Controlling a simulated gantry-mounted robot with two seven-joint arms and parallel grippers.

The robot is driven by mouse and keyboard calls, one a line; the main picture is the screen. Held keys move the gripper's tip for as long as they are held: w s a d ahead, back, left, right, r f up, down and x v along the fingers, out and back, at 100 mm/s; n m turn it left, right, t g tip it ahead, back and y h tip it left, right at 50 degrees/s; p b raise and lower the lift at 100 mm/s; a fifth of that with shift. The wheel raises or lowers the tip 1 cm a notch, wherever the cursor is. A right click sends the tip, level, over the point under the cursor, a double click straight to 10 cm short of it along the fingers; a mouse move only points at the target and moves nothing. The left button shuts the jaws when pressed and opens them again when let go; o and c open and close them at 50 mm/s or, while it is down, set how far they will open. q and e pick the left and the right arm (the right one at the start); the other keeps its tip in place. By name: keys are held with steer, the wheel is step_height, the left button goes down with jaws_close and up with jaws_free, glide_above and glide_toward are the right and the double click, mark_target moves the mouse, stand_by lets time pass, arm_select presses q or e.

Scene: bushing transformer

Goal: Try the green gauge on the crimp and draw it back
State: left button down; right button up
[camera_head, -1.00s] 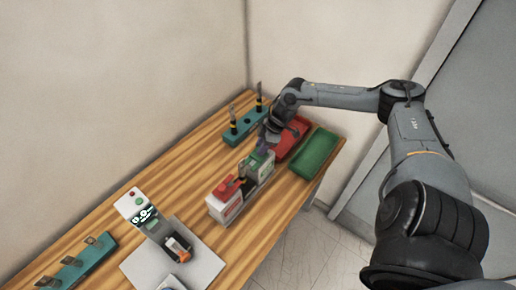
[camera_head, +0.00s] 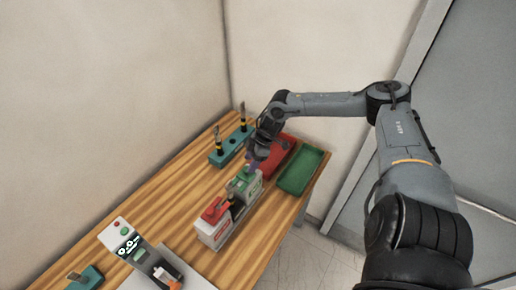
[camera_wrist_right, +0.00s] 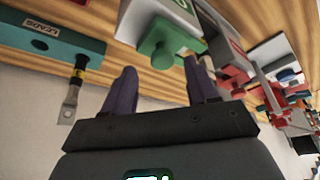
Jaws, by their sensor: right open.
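The green gauge (camera_head: 240,181) sits on a light-sided holder behind the red gauge (camera_head: 215,209). My right gripper (camera_head: 255,164) is just above and beside it. In the right wrist view the green gauge (camera_wrist_right: 166,38) shows beyond and between the two purple fingers of my open right gripper (camera_wrist_right: 160,82), with nothing clearly held. A lead with a yellow band and metal lug (camera_wrist_right: 73,92) stands in the teal leads rack (camera_wrist_right: 40,40); the rack also shows in the head view (camera_head: 231,149). I cannot tell which crimp is meant. My left gripper is out of view.
A red tray (camera_head: 284,147) and a green tray (camera_head: 302,169) lie right of the gripper. A device with a face display (camera_head: 128,243) stands at the front left by a grey plate (camera_head: 196,281). Wooden table (camera_head: 175,185) is clear left of the gauges.

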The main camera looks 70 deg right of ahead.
steer(key=v, duration=0.8)
steer(key=shift+p, duration=0.4)
